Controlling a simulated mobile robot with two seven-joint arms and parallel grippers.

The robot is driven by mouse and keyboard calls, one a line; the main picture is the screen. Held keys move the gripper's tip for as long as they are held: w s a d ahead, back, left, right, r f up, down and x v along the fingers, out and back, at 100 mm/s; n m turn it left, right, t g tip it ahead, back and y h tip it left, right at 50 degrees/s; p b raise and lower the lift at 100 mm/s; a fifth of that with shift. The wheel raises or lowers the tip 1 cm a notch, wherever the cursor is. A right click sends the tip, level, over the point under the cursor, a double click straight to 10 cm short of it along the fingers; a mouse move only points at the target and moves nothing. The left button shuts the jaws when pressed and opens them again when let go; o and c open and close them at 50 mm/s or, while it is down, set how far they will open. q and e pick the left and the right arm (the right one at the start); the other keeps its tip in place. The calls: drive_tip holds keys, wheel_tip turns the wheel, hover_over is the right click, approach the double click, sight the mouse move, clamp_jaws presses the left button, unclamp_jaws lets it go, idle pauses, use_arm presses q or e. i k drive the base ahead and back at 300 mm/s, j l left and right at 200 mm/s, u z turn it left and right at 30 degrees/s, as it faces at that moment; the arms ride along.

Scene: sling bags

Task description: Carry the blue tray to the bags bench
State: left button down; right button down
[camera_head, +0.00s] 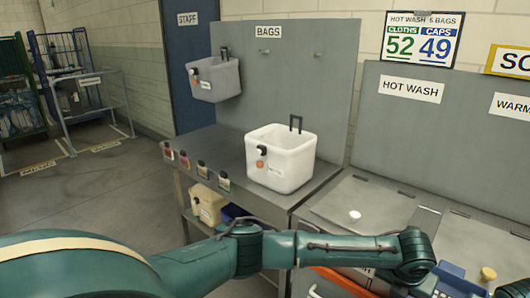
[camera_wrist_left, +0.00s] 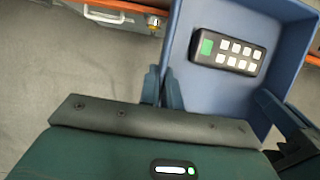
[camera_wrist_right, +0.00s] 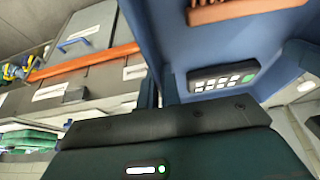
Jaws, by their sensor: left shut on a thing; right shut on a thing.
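The blue tray (camera_wrist_left: 203,85) is close under the left wrist view, and part of it also shows in the right wrist view (camera_wrist_right: 185,45). Inside it is a dark keypad device (camera_wrist_left: 228,49) with pale buttons and a green screen. A brown-orange bristled thing (camera_wrist_right: 225,10) is also in it. My left gripper (camera_wrist_left: 161,84) is shut on one tray wall. My right gripper (camera_wrist_right: 158,92) is shut on the tray too. The bags bench (camera_head: 225,160) is in the head view, under the BAGS sign (camera_head: 268,31).
A white bin (camera_head: 285,165) stands on the bench's right part. Several small coloured bottles (camera_head: 202,168) line its front left edge. A grey bin (camera_head: 217,80) hangs on the back panel. The bench's left middle top is clear. A HOT WASH counter (camera_head: 375,205) adjoins on the right.

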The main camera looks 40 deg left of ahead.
sight(231, 153)
drive_tip(key=j+u, duration=0.2)
drive_tip(key=j, duration=1.05)
drive_tip(key=i+j+u, duration=0.15)
drive_tip(key=j, duration=0.3)
drive_tip(key=i+j+u, duration=0.1)
drive_tip(key=j, duration=0.3)
drive_tip(key=i+j+u, duration=0.15)
drive_tip(key=j, duration=0.25)
drive_tip(key=i+j+u, duration=0.15)
drive_tip(key=i+j, duration=0.15)
drive_tip(key=i+j+u, duration=0.15)
drive_tip(key=j, duration=0.3)
drive_tip(key=i+j, duration=0.2)
drive_tip(key=i, duration=0.4)
drive_tip(key=i+j+z, duration=0.35)
drive_tip(key=k+l, duration=0.05)
drive_tip(key=k, duration=0.05)
